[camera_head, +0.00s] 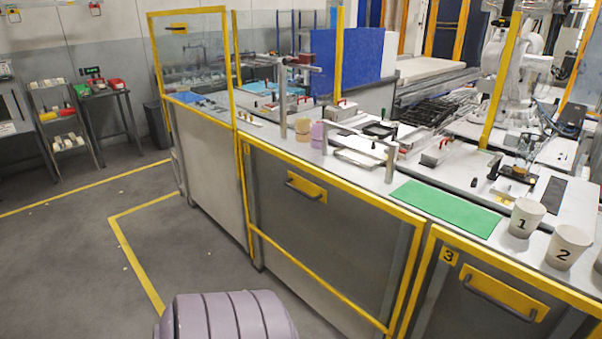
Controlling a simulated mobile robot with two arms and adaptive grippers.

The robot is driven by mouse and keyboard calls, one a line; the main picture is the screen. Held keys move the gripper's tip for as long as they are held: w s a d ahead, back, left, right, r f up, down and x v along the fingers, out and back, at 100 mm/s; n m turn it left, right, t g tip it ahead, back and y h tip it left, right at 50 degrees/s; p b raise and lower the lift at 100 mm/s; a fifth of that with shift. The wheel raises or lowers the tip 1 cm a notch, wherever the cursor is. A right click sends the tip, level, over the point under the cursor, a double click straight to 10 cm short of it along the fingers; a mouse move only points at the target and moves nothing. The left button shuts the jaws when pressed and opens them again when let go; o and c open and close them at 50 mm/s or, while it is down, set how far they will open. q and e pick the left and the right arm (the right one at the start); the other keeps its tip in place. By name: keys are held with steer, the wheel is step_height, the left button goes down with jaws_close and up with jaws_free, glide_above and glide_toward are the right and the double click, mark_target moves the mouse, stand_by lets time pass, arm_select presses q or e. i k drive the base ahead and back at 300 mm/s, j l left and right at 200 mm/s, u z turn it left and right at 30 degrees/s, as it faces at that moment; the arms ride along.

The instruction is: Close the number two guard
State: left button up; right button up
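The middle guard (322,237) is a grey panel in a yellow frame on the front of the workbench. It sits low, with its yellow handle plate and grey bar handle (305,187) below the worktop edge, and the space above is uncovered. No number is readable on it. It stands between a guard marked 3 (450,256) at the right, also low, and a left guard (190,60) whose clear pane and yellow frame stand above the bench. Neither of my grippers is in view.
The worktop holds a green mat (446,207), cups marked 1 (524,218) and 2 (568,247), and metal fixtures. Open grey floor with yellow lines (137,262) lies at the left. A shelf rack (62,130) and small table (108,93) stand farther back.

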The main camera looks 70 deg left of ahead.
mark_target(310, 191)
steer(key=u, duration=2)
